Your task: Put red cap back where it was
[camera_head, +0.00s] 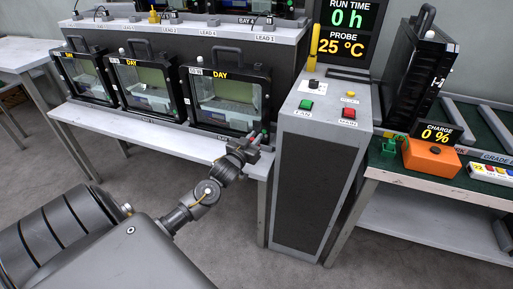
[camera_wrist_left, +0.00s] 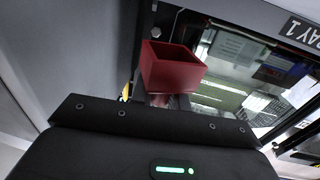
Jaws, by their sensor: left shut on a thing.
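My left gripper (camera_head: 258,141) is shut on the red cap, at the lower right corner of the rightmost floodlight housing (camera_head: 228,98). In the left wrist view the red cap (camera_wrist_left: 170,70) is a small square cup whose open side faces the camera. It is beside the glass front of a housing (camera_wrist_left: 245,75). The fingertips are mostly hidden behind the gripper body there. My right gripper is not in view.
Two more housings (camera_head: 143,84) stand to the left on the white bench (camera_head: 165,135). A grey pedestal (camera_head: 318,145) with a green button (camera_head: 306,104) and a red button (camera_head: 349,113) stands close right of my gripper. An orange charger (camera_head: 431,157) sits on the right table.

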